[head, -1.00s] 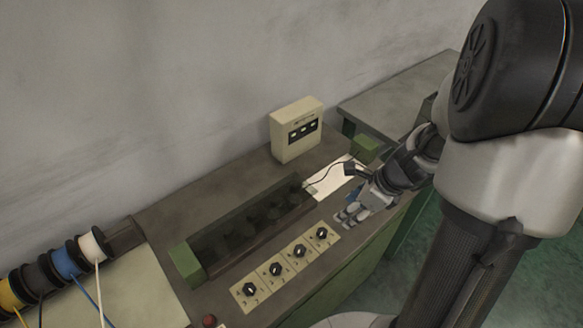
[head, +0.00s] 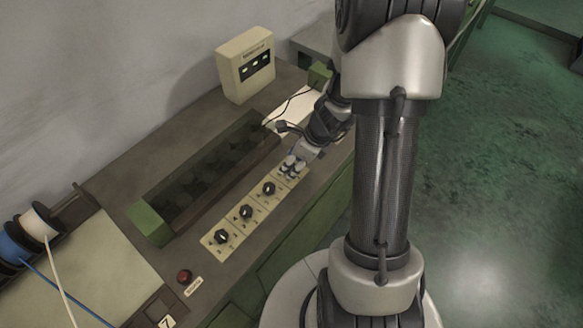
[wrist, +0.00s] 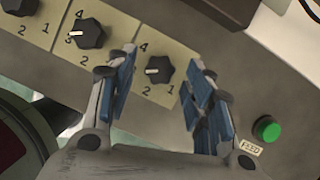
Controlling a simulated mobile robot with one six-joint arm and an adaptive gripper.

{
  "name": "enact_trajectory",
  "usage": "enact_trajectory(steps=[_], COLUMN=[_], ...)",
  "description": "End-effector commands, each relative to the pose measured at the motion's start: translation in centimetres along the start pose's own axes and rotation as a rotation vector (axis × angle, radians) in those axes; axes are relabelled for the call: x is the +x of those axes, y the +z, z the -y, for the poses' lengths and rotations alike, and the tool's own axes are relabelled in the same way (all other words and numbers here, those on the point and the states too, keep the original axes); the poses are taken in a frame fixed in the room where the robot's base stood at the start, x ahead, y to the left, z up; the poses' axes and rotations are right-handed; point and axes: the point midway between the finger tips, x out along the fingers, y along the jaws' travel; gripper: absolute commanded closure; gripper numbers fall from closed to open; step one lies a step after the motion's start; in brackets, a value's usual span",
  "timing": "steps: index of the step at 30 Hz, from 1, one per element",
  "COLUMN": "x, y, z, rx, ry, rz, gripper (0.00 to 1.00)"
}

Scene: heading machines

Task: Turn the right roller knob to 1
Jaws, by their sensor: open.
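The right roller knob (wrist: 159,70) is black, on the end cream plate (wrist: 158,98) of a row. In the wrist view it sits between the two blue-padded fingers of my open gripper (wrist: 164,64), nearer the left finger, with a gap to the right one. Its white mark points left. The digits 4, 2 and 1 show around it; the left side of its dial is hidden by the left finger. In the head view my gripper (head: 291,167) is over the end of the knob row and hides this knob.
The neighbouring knob (wrist: 87,33) is close to the left finger, its mark toward 3. A green FEED button (wrist: 267,128) is right of the right finger. A dark roller trough (head: 205,172) runs beside the knobs. A cream box (head: 245,65) stands behind, and a red button (head: 184,276) in front.

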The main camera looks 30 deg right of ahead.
Motion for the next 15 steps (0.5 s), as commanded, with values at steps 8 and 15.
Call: enact_trajectory(steps=[8, 15], x=[1.29, 1.23], y=[0.04, 0.05], z=[0.02, 0.02], rx=[0.0, 0.0], ry=[0.0, 0.0], rz=[0.0, 0.0], gripper=[0.53, 0.57])
